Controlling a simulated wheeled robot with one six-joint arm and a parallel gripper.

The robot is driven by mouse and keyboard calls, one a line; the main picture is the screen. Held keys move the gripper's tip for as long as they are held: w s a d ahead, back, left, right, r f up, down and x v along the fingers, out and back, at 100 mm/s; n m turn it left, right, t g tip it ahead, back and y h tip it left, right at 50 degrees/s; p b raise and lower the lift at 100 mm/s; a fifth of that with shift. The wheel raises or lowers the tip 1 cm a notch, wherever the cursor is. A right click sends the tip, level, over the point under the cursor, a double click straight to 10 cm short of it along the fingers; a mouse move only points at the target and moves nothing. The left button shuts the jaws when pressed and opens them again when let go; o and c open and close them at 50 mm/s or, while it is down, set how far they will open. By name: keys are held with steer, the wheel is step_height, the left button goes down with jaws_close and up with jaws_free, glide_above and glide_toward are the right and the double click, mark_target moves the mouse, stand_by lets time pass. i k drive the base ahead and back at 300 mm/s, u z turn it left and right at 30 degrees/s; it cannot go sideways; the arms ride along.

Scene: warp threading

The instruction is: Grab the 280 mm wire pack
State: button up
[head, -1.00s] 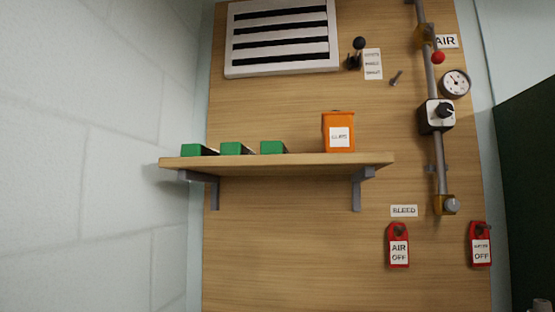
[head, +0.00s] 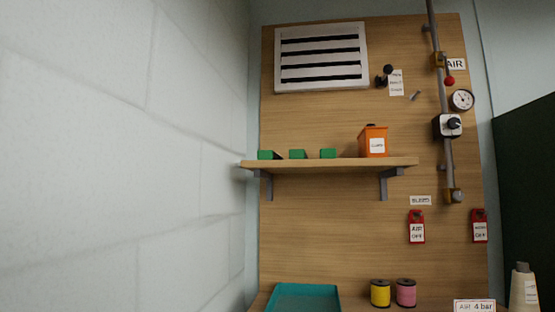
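On the wooden wall shelf (head: 330,163) stand three small green packs in a row: a left one (head: 268,155), a middle one (head: 298,154) and a right one (head: 328,153). No length marking can be read on them, so I cannot tell which is the 280 mm wire pack. An orange box (head: 373,141) with a white label stands to their right on the same shelf. My gripper is not in view.
Below, a teal tray (head: 304,290), a yellow spool (head: 380,293), a pink spool (head: 406,292) and a cream cone (head: 523,287) stand along a lower surface. Red tags (head: 417,228) and an air pipe (head: 446,110) hang at the right. A block wall (head: 120,150) closes the left.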

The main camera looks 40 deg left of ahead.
mark_target(300, 154)
steer(key=u, duration=1.45)
